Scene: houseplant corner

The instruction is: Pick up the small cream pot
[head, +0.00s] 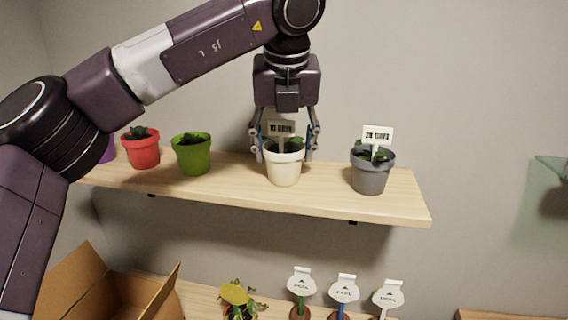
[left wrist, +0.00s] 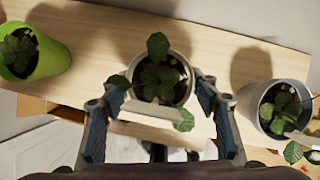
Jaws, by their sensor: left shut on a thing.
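The small cream pot (head: 284,172) holds a green plant and a white label tag reading something like "DAYS". It is upright at the shelf, between the green pot and the grey pot. My left gripper (head: 284,153) comes down over it from above, with one finger on each side of its rim, shut on it. In the left wrist view the cream pot (left wrist: 187,92) shows between the two fingers, its leaves below the camera and the tag across its near side. I cannot tell whether its base touches the shelf. My right gripper is not in view.
The wooden shelf (head: 400,205) also bears a grey pot (head: 371,180) with a tag to the right, and a green pot (head: 192,157), a red pot (head: 141,152) and a purple pot to the left. Below are an open cardboard box (head: 75,275) and several tagged small pots.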

